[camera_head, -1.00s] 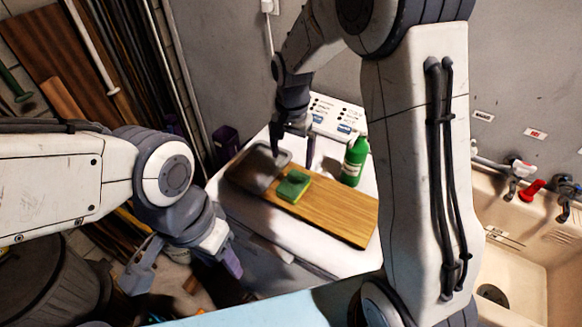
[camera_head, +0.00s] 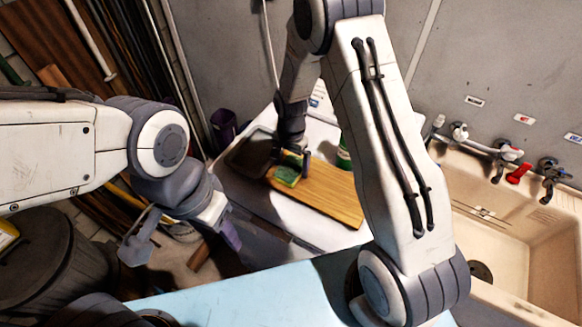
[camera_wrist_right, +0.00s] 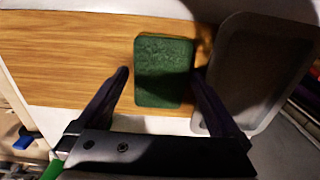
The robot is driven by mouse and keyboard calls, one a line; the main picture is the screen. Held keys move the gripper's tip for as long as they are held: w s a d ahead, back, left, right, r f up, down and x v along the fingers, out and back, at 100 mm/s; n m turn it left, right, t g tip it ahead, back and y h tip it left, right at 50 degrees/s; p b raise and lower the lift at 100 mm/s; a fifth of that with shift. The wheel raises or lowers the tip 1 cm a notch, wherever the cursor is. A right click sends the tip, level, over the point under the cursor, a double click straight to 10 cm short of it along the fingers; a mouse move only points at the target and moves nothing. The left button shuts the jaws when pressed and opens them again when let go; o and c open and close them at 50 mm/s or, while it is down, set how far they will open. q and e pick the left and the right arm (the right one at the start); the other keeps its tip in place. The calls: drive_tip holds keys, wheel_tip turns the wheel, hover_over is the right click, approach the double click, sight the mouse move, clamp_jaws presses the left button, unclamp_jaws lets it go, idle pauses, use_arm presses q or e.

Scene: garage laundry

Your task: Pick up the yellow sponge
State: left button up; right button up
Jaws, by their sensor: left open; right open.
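The sponge (camera_head: 287,174) lies flat on a wooden board (camera_head: 325,196) on the white machine top. It has a green top and a yellow side. In the right wrist view the sponge (camera_wrist_right: 165,71) shows its green face, between the fingertips. My right gripper (camera_head: 289,160) is open just above the sponge, one finger on each side of it in the right wrist view (camera_wrist_right: 160,75). Whether the fingers touch it I cannot tell. My left gripper (camera_head: 185,245) is open and empty, low at the left, away from the board.
A green bottle (camera_head: 343,152) stands behind the board, partly hidden by my right arm. A sink (camera_head: 525,235) is at the right. A bin (camera_head: 45,260) stands at the left.

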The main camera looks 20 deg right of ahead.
drive_tip(key=c, duration=1.1)
drive_tip(key=shift+c, duration=0.3)
drive_tip(key=shift+r, duration=0.1)
